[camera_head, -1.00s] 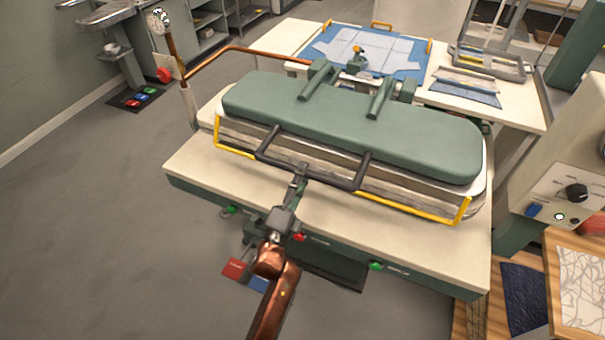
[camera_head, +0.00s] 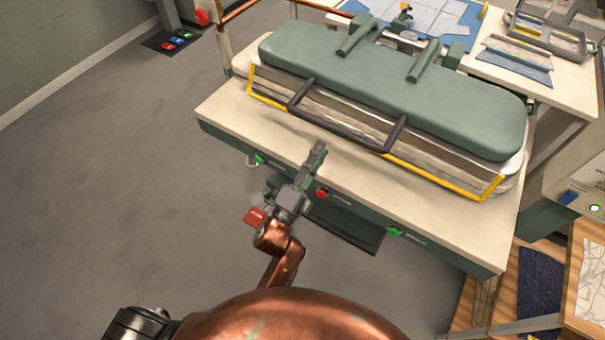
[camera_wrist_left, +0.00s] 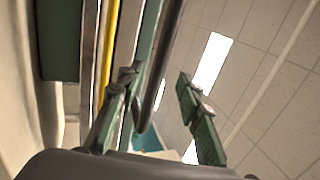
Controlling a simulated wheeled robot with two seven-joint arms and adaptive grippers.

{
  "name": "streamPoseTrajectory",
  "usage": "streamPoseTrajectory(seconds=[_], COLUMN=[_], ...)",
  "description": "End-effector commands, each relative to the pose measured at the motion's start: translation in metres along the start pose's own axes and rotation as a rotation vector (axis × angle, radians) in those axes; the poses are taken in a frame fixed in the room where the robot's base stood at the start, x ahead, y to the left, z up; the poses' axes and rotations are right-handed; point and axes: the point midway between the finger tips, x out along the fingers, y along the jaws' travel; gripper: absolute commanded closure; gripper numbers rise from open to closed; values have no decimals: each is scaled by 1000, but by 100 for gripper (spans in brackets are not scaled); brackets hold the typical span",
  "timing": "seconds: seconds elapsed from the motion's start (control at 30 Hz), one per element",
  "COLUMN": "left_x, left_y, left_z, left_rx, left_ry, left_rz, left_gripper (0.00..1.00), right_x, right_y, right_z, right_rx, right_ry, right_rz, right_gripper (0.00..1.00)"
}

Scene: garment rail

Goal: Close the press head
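The green press head (camera_head: 395,85) lies low and about level over the pale padded lower board (camera_head: 510,180). A dark bar handle (camera_head: 345,130) juts from its front. My left gripper (camera_head: 317,155) is just in front of and below the handle, over the table's front edge, and looks apart from it. In the left wrist view the two fingers (camera_wrist_left: 158,92) are spread, with the dark handle bar (camera_wrist_left: 163,65) showing between and beyond them and nothing gripped. My right gripper is not in view.
A yellow guard rail (camera_head: 440,180) runs along the front of the lower board. The press table (camera_head: 235,115) has green and red buttons (camera_head: 321,192) on its front. A worktable with blue cloth (camera_head: 515,60) stands behind. Open floor (camera_head: 120,170) lies to the left.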

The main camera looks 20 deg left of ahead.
Motion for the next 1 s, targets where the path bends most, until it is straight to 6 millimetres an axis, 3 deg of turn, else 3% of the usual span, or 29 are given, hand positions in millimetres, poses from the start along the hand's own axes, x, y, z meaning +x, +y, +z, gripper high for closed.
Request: streamPoseTrajectory(seconds=[0.2,0.4,0.6,1.0], left_x=[-47,-73,-82,-82], left_y=[-17,-28,-32,-32], left_z=[0,0,0,0], left_rx=[0,1,1,1], left_ry=[0,0,1,1], left_rz=[3,1,0,0], left_gripper=[67,67,67,67], right_x=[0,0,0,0], right_y=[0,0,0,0], right_z=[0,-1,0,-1], right_rx=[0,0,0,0], right_ry=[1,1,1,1], right_rz=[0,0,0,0], right_gripper=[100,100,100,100])
